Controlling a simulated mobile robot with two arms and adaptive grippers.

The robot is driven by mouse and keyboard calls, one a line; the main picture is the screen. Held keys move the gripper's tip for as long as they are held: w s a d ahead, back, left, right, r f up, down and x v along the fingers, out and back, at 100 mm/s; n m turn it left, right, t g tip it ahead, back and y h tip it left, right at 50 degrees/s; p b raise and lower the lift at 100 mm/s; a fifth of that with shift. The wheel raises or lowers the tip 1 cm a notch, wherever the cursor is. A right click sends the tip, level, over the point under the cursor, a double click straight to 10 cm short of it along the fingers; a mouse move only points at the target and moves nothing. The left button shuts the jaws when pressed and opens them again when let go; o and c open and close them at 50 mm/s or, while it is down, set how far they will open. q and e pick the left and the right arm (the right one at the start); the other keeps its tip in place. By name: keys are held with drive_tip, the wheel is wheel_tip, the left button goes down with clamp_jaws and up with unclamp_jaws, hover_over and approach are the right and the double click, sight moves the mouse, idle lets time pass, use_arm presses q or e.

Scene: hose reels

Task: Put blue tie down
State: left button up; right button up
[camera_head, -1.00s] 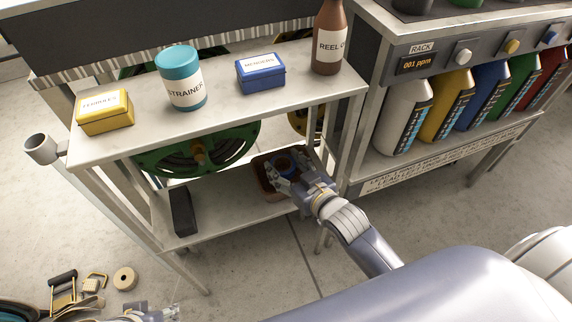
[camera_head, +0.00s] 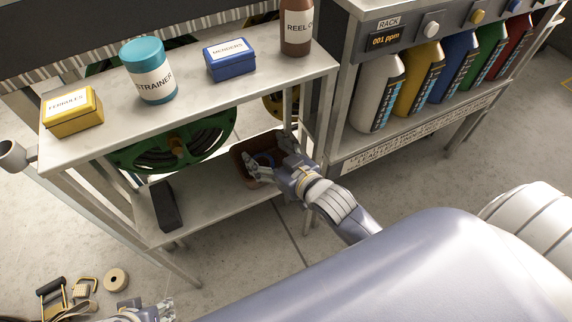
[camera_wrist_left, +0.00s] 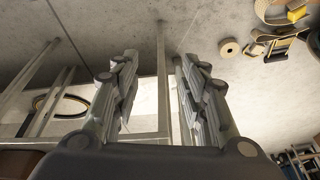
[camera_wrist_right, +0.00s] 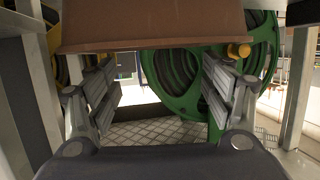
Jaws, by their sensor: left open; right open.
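A blue ring-shaped tie (camera_head: 264,159) lies in a small brown bin (camera_head: 240,151) on the lower shelf in the head view, partly hidden by my right gripper. My right gripper (camera_head: 267,166) is open at the bin's front right side. In the right wrist view the brown bin (camera_wrist_right: 150,28) fills the top, and nothing sits between the open fingers (camera_wrist_right: 160,90); the tie does not show there. My left gripper (camera_head: 158,310) is open and empty, low over the floor; it also shows in the left wrist view (camera_wrist_left: 153,85).
A green hose reel (camera_head: 178,147) stands behind the lower shelf (camera_head: 215,200), with a black block (camera_head: 165,205) at its left. Ferrules, strainer and menders containers and a brown bottle stand on the top shelf (camera_head: 190,112). Loose straps and a tan roll (camera_head: 116,279) lie on the floor.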

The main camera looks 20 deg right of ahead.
drive_tip(key=p+v, duration=0.2)
drive_tip(key=v, duration=0.9)
use_arm(q)
wheel_tip(320, 180, down, 7)
drive_tip(key=shift+w+d, duration=0.15)
drive_tip(key=shift+w, duration=0.3)
use_arm(e)
drive_tip(key=s+f+g+h, duration=0.1)
drive_tip(key=s+f+g, duration=0.4)
drive_tip(key=f, duration=0.4)
drive_tip(key=s+d+f+g+h, duration=0.1)
drive_tip(key=s+f+g+h, duration=0.1)
drive_tip(key=s+f+g, duration=0.4)
wheel_tip(320, 180, down, 5)
drive_tip(key=shift+d+r+m, duration=0.15)
drive_tip(key=shift+d+m, duration=0.1)
drive_tip(key=shift+m, duration=0.05)
